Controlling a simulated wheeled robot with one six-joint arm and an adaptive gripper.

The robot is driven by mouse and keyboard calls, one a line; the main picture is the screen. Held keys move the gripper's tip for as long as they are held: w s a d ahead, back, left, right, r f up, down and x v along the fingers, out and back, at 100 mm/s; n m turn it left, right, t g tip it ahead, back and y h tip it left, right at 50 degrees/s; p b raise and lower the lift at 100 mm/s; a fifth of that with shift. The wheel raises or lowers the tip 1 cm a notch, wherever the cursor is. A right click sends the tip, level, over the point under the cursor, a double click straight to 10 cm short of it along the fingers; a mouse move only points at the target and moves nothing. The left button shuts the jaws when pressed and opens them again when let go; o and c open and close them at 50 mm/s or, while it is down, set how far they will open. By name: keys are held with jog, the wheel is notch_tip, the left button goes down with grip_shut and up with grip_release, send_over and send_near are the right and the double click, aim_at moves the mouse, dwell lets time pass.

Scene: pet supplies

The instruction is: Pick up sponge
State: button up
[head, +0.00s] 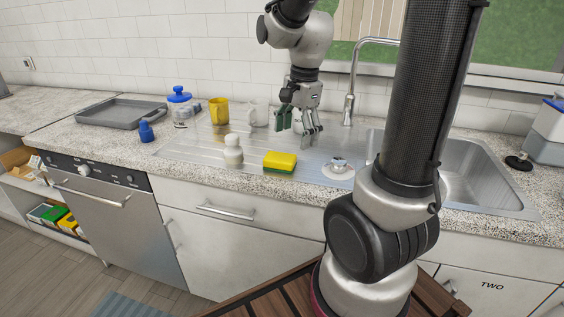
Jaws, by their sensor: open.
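The sponge (280,162) is yellow on top with a green layer below. It lies flat on the ribbed metal drainboard (200,155), near the front edge of the counter. My gripper (296,140) is open and empty, pointing down above the drainboard, behind and slightly right of the sponge. In the picture its fingertips are above the sponge and appear apart from it. The sponge is fully visible.
A white bottle (233,150) stands left of the sponge, and a small cup on a saucer (338,171) sits to its right. A yellow mug (218,110) and a white mug (257,112) stand behind. The faucet (352,85) rises behind the sink (480,175).

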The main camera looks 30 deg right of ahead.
aim_at(280, 157)
jog(key=w+f+m, duration=0.1)
jog(key=w+m, duration=0.1)
jog(key=m, duration=0.1)
jog(key=w+f+m, duration=0.1)
jog(key=w+m, duration=0.1)
jog(key=m, duration=0.2)
jog(key=w+f+m, duration=0.1)
jog(key=w+m, duration=0.1)
jog(key=m, duration=0.1)
jog(key=shift+f+m, duration=0.25)
jog(key=shift+m, duration=0.15)
jog(key=shift+a+f, duration=0.1)
jog(key=shift+f, duration=0.25)
jog(key=f, duration=0.7)
jog(key=shift+w+a, duration=0.4)
jog(key=c, duration=0.9)
